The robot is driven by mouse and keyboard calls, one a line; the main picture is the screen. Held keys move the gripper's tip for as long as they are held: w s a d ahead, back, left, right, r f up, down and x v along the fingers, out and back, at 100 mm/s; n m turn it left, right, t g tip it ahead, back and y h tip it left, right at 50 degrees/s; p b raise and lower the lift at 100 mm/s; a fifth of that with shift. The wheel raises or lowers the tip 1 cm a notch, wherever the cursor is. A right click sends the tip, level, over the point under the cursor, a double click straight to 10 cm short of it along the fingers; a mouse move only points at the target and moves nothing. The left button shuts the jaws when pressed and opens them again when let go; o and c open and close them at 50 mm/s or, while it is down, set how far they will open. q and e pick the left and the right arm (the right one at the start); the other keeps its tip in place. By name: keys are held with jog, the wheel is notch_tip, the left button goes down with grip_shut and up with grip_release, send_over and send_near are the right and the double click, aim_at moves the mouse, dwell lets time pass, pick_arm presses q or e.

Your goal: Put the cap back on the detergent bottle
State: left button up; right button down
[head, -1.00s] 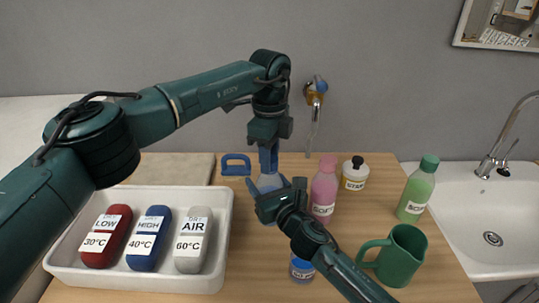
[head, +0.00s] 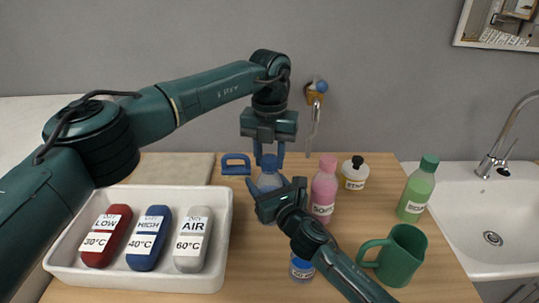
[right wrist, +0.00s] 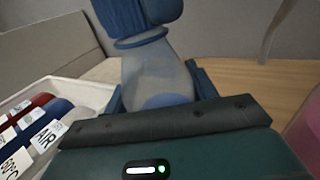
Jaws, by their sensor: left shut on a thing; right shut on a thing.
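The detergent bottle (head: 269,182) is pale blue-grey and translucent, upright on the wooden top; it also shows in the right wrist view (right wrist: 155,75). My right gripper (head: 276,191) is shut around its body from the front right, hiding part of it. The blue cap (head: 269,161) is at the bottle's mouth, between the fingers of my left gripper (head: 269,158), which is shut on it from above. In the right wrist view the cap's lower rim (right wrist: 140,38) meets the neck; I cannot tell whether it is fully seated.
A pink bottle (head: 324,190) stands close right of my right gripper. Behind are a white starch bottle (head: 354,174) and a blue handled thing (head: 236,164). A white tray (head: 140,283) sits left.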

pick_arm(q)
jog(key=m, duration=0.4)
jog(key=shift+m, duration=0.4)
jog(key=m, duration=1.5)
jog(key=o, duration=1.2)
jog(key=shift+f, duration=0.1)
jog(key=shift+c, duration=0.2)
notch_tip(320, 180, up, 12)
